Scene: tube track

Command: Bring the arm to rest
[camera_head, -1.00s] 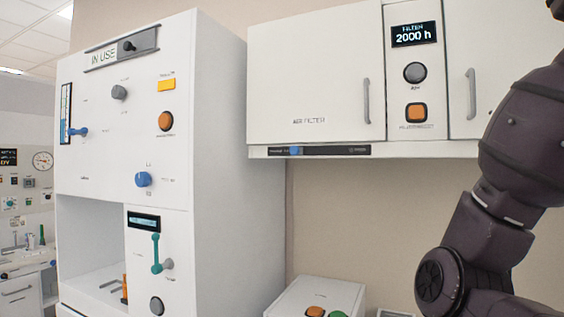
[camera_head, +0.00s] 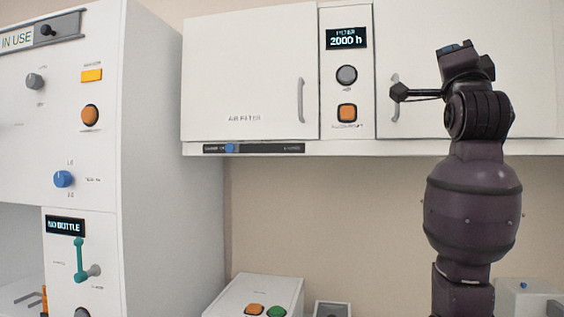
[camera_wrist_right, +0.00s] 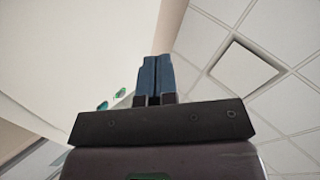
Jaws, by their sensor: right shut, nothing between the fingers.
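My right gripper (camera_wrist_right: 154,78) shows in the right wrist view as two blue fingers side by side, shut and empty, with only a thin dark line between them. It points upward, with ceiling panels beyond it on the right and a pale surface close on the left. In the head view my right arm stands upright at the right, in front of the white wall cabinet (camera_head: 240,75). Its fingertips are hard to make out there. My left gripper is in no view.
A tall white machine (camera_head: 165,170) with knobs and a "NO BOTTLE" display (camera_head: 66,226) stands at the left. A white box (camera_head: 262,290) with orange and green buttons sits low in the middle. The wall between is clear.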

